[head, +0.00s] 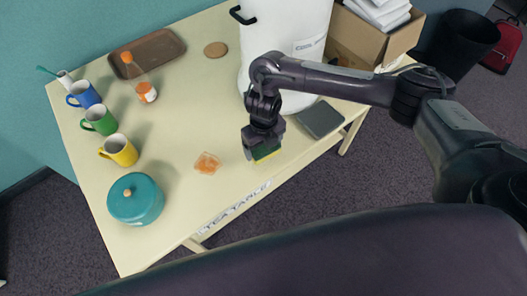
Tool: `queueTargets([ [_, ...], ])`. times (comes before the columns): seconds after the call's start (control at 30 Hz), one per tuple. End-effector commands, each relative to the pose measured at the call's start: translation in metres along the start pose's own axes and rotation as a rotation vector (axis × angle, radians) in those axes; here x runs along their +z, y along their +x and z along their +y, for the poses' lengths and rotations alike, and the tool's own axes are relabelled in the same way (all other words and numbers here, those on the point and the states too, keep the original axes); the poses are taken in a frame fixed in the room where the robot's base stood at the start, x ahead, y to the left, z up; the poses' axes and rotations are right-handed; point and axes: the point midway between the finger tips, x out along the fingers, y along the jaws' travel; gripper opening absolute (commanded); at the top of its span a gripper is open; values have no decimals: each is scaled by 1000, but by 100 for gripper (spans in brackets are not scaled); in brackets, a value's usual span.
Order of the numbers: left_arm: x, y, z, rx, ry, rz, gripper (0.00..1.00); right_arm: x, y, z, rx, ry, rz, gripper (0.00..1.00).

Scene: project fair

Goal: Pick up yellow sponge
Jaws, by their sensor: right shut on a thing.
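The sponge (266,153), with a green face showing and a thin yellow edge, is between the fingers of my right gripper (263,147). The gripper is shut on it, near the front edge of the cream table (190,205). The fingers hide part of the sponge. From this angle I cannot tell whether it touches the table top. My left gripper is not in view.
A large white urn (262,45) stands behind my right gripper, with a dark grey pad (320,119) to the right. Mugs, a teal pot (135,198) and a brown tray (150,52) are farther left.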

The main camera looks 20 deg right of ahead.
Motion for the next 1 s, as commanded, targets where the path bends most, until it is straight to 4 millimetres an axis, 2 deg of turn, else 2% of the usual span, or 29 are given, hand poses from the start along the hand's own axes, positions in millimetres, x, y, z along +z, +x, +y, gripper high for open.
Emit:
queueTargets([
  [0.03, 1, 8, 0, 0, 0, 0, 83, 2, -12, 0, 1, -3, -9, 60],
  [0.1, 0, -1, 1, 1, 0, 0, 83, 4, -40, -1, -4, -5, -12, 60],
  [0.2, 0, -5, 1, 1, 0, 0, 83, 3, -66, -1, -5, -5, -11, 60],
  [0.5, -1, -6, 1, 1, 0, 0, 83, 1, -128, -1, -4, -2, -7, 60],
  [0.7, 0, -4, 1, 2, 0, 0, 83, 1, -150, 0, -2, -1, -3, 60],
  [1.0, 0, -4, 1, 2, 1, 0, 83, 0, -158, 0, -1, 1, -1, 60],
])
